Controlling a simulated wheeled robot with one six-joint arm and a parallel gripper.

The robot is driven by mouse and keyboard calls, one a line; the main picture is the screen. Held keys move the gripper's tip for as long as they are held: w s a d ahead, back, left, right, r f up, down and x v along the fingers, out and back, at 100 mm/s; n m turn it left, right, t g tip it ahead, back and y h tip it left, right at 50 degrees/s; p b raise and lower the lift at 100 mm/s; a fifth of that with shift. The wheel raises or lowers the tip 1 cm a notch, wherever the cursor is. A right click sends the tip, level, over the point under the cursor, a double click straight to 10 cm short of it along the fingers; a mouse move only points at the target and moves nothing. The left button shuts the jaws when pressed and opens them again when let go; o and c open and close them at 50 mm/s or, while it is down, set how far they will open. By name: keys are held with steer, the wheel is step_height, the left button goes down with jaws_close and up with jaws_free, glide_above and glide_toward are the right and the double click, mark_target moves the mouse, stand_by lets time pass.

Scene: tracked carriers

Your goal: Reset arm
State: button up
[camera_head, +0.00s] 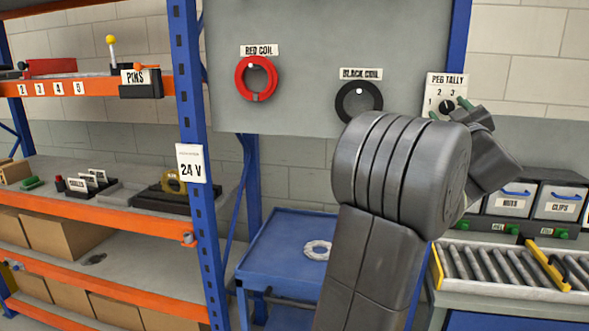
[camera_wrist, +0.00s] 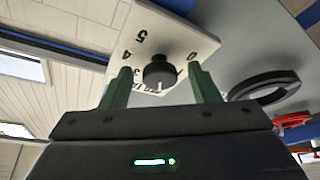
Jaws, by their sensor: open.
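My gripper (camera_head: 450,109) is raised in front of the peg tally plate (camera_head: 447,82), at the right of the grey panel. In the wrist view my gripper (camera_wrist: 160,76) has its two green fingers apart, one on each side of the plate's black knob (camera_wrist: 159,70). The fingers look clear of the knob, but I cannot tell how deep they reach. The plate (camera_wrist: 190,40) carries printed numbers, and part of it is hidden behind the fingers. My arm fills the middle right of the head view and hides the panel's lower right.
A red coil (camera_head: 241,80) and a black coil (camera_head: 344,104) hang on the panel left of my gripper. A blue cart (camera_head: 270,250) with a white ring stands below. A roller conveyor (camera_head: 500,268) and bins (camera_head: 510,200) are at right, an orange-beamed shelf (camera_head: 100,206) at left.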

steer(key=m, duration=0.1)
steer(key=m+h, duration=0.1)
steer(key=m, duration=0.1)
steer(key=shift+s+a+t, duration=0.15)
steer(key=shift+a+t, duration=0.1)
steer(key=shift+t, duration=0.05)
steer(key=m+h, duration=0.1)
steer(key=m, duration=0.1)
steer(key=shift+r+m+h+p, duration=0.1)
steer(key=shift+m+h+p, duration=0.3)
steer(key=m+h+p, duration=0.1)
steer(key=m+p, duration=0.1)
steer(key=m, duration=0.1)
steer(key=m+h+p, duration=0.1)
steer(key=m+h, duration=0.1)
steer(key=m, duration=0.1)
steer(key=shift+a+r+g+p, duration=0.1)
steer(key=shift+r+g+p, duration=0.05)
steer(key=shift+g+p, duration=0.25)
steer(key=b+v, duration=0.4)
steer(key=v, duration=0.8)
steer(key=shift+f+m+h, duration=0.35)
steer(key=shift+m+h, duration=0.05)
steer(key=shift+a, duration=0.2)
